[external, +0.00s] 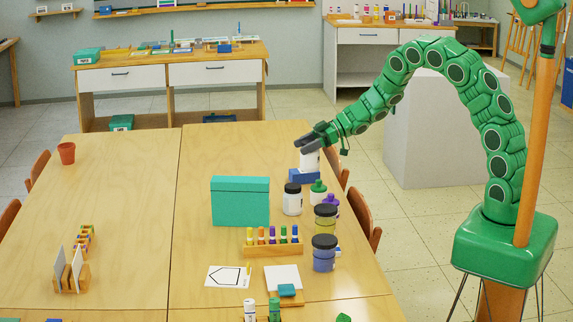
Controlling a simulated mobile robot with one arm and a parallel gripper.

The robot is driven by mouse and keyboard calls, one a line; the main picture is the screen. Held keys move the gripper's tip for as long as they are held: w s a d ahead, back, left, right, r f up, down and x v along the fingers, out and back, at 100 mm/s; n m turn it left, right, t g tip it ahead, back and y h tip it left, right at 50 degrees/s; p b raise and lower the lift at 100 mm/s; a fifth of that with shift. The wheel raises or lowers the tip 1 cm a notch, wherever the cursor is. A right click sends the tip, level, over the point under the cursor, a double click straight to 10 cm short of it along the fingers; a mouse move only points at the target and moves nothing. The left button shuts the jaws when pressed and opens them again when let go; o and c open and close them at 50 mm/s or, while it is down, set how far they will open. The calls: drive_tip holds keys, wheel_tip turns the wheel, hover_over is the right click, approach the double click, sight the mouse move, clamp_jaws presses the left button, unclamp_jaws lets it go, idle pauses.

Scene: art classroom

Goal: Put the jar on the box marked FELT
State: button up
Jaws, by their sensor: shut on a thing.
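My gripper (306,141) is over the right side of the table, shut on a small white object (310,160). The fingers cover its top, so I cannot tell whether it is a jar. The white object is just above or touching a blue block (304,177); I cannot tell which. Other jars stand nearby: a white one with a black lid (292,201), a yellow one with a dark lid (325,223) and a blue one with a dark lid (324,260). A teal box (240,203) stands left of them. No readable FELT mark shows on it.
Green and purple bottles (318,193) crowd the jars. A wooden rack of colored tubes (272,248) stands in front of the teal box. A terracotta pot (67,153) is at the far left. The table (130,200) is clear in its left middle. A smaller labelled teal box (87,57) sits on the back cabinet.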

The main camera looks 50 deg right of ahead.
drive_tip(key=s+a+r+n+g+y, duration=0.1)
drive_tip(key=s+a+r+n+g, duration=0.1)
drive_tip(key=a+r, duration=0.7)
drive_tip(key=s+a+r+n+g+y, duration=0.1)
drive_tip(key=s+a+r+n+g, duration=0.15)
drive_tip(key=a+r, duration=0.65)
drive_tip(key=shift+g, duration=0.25)
drive_tip(key=shift+w+a+f, duration=1.25)
drive_tip(key=shift+w+f, duration=0.95)
drive_tip(key=shift+f, duration=0.35)
drive_tip(key=shift+w+a+f, duration=1.3)
drive_tip(key=shift+w+f, duration=0.95)
drive_tip(key=shift+f, duration=0.35)
drive_tip(key=shift+w+a+f, duration=1.25)
drive_tip(key=shift+w+f, duration=0.95)
drive_tip(key=shift+f, duration=0.35)
drive_tip(key=shift+f, duration=0.1)
drive_tip(key=o, duration=1.3)
